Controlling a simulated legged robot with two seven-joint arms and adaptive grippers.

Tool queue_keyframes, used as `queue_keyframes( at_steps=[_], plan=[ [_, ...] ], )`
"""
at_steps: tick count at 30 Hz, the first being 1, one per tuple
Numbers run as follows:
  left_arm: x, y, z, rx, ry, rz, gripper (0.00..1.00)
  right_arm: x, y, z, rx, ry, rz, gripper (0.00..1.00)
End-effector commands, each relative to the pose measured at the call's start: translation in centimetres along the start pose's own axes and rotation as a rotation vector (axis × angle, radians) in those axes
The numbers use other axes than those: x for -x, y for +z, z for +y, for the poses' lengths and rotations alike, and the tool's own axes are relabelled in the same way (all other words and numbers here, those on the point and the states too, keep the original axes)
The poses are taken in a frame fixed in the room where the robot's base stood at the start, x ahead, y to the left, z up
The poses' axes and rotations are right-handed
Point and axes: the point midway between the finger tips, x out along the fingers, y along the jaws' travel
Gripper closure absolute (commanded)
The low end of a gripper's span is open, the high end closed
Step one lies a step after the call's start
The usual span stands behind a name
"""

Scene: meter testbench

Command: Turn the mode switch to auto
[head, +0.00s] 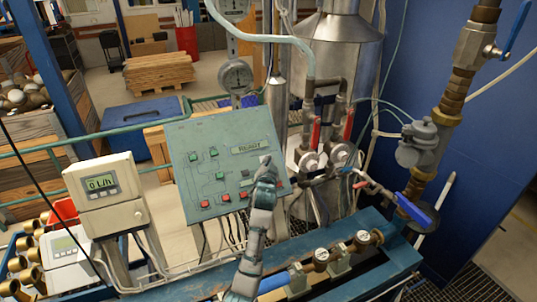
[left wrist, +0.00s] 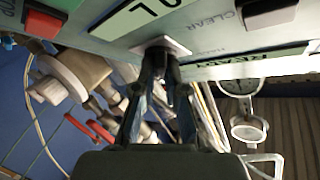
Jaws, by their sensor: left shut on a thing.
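The green control panel (head: 205,165) stands in the middle of the head view, tilted toward me. My left gripper (head: 266,172) reaches up from below to the panel's right part and hides what is behind it there. In the left wrist view the two fingers of my left gripper (left wrist: 160,85) are closed on a dark knob, the mode switch (left wrist: 157,52), which sits on a small pale square plate. Lettering that looks like HAND shows beside the plate. The switch's exact pointing direction is hidden by the fingers. My right gripper is not in view.
The panel has a READY label (head: 250,147) and several green and red buttons. A grey meter box (head: 105,185) stands to its left. Pipes with red-handled valves (head: 315,135) and a steel tank stand behind and right. A blue bench beam (head: 345,262) runs in front.

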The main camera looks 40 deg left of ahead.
Motion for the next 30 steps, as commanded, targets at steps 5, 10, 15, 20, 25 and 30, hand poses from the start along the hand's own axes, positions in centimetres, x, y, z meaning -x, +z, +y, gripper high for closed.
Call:
queue_keyframes(
  at_steps=[5, 10, 15, 20, 25, 30],
  plan=[
    [-0.1, 0.4, 0.2, -0.045, 0.043, -0.013, 1.0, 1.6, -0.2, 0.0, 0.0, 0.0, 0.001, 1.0],
    [-0.1, 0.6, 0.3, -0.06, 0.059, -0.012, 1.0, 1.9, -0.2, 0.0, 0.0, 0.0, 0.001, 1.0],
    [-0.1, 0.6, 0.4, -0.063, 0.063, -0.012, 1.0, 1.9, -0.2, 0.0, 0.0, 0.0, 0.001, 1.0],
    [-0.1, 0.7, 0.4, -0.064, 0.063, -0.013, 1.0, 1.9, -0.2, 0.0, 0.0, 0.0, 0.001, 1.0],
    [-0.1, 0.7, 0.4, -0.064, 0.063, -0.014, 0.64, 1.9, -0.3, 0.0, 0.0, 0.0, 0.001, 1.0],
    [-0.1, 0.6, 0.2, -0.063, 0.059, -0.011, 0.64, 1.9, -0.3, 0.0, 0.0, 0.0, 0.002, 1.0]
  ],
)
